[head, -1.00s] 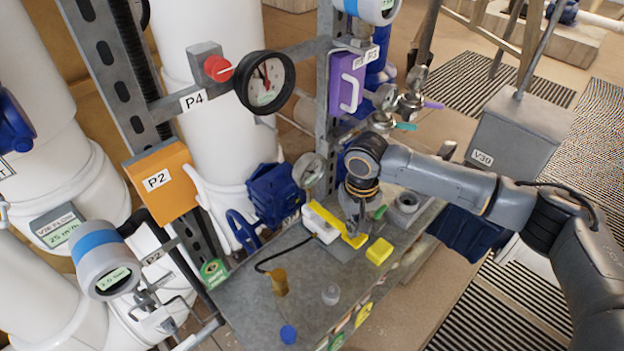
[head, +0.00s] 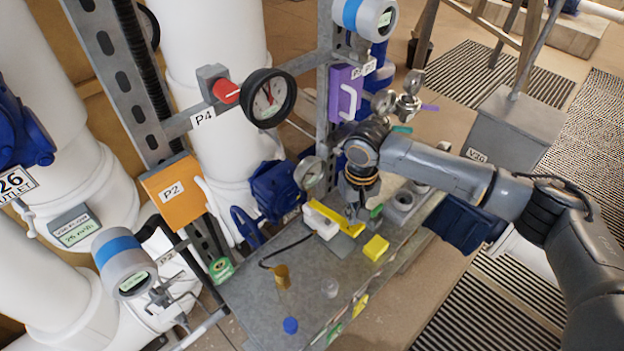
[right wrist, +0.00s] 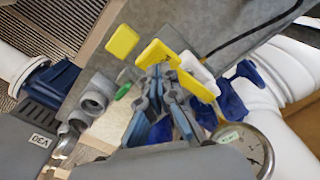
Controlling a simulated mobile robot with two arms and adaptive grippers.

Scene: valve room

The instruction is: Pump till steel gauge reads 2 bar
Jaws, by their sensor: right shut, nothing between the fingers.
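A round steel-rimmed gauge (head: 310,172) stands at the back of the bench, left of my right arm. Its reading is too small to tell. It also shows at the lower right of the right wrist view (right wrist: 250,148). A white block with a long yellow bar (head: 323,211), which looks like the hand pump, sits on a grey plate on the bench. My right gripper (head: 353,216) points down at the bar's right end, shut and empty. In the right wrist view its fingertips (right wrist: 158,72) overlap the yellow bar (right wrist: 190,83); contact cannot be told. My left gripper is out of view.
The bench (head: 250,290) carries a yellow block (head: 376,247), a blue cap (head: 290,325) and a brass-coloured piece (head: 282,277) with a black cable. Grey cups (head: 403,200) stand right of the gripper. The bench front is mostly clear.

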